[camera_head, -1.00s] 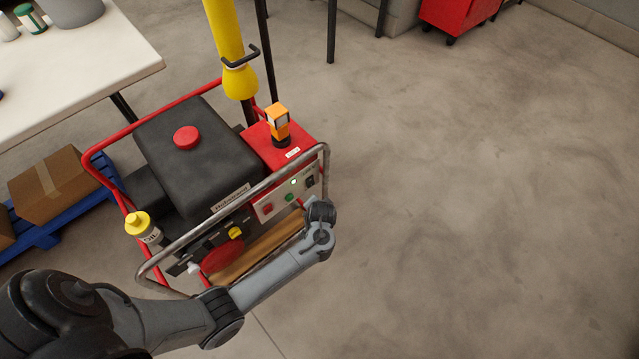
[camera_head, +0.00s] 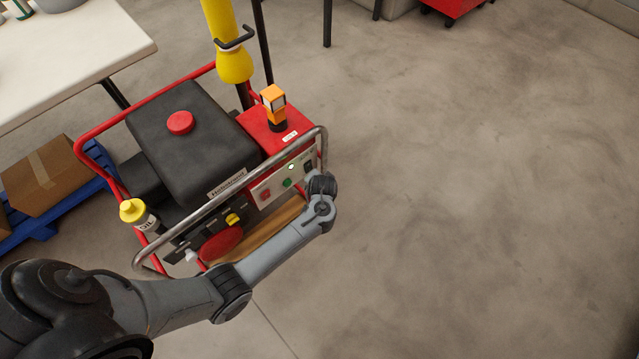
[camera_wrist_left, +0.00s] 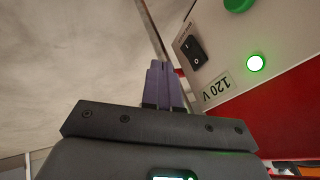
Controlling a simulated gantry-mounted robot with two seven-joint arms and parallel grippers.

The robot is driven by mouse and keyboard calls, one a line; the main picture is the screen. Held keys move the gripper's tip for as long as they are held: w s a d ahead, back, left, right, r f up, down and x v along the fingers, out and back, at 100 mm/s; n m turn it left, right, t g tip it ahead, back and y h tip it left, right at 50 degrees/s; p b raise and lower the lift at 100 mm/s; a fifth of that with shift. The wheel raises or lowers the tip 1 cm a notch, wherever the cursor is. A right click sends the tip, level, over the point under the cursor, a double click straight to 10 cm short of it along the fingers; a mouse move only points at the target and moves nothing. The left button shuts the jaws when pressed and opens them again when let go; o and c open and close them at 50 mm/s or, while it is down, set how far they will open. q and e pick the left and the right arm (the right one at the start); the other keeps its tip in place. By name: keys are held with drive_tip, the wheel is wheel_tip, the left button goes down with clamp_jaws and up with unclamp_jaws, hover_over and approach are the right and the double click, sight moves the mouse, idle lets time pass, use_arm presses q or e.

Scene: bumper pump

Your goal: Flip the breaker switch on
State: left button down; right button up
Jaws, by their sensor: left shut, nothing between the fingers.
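The breaker switch (camera_wrist_left: 194,52) is a black rocker with white marks on the generator's pale control panel (camera_head: 278,186). It also shows in the head view (camera_head: 308,167), just above my left wrist. I cannot tell its on or off position. In the left wrist view my left gripper (camera_wrist_left: 162,66) is shut and empty. Its fingertips point toward the panel side, just left of and below the switch in the picture, with a visible gap to it. In the head view the fingers are hidden by the wrist. My right gripper is not in view.
A lit green lamp (camera_wrist_left: 255,63) and a "120 V" label (camera_wrist_left: 216,88) sit beside the switch. A metal frame bar (camera_head: 235,195) crosses in front of the generator (camera_head: 190,135). An orange-topped device (camera_head: 274,103) stands on its red top. The floor at right is clear.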

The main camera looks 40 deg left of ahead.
sight(309, 167)
use_arm(q)
drive_tip(key=w+a+f+b, duration=0.3)
drive_tip(key=a+f+b, duration=0.2)
drive_tip(key=a+b, duration=0.1)
drive_tip(key=shift+w+a+f+b, duration=0.25)
drive_tip(key=shift+f+b, duration=0.05)
drive_tip(key=shift+d, duration=0.1)
drive_tip(key=shift+a+f+y+p, duration=0.15)
drive_tip(key=shift+a+y+p, duration=0.15)
drive_tip(key=shift+p, duration=0.25)
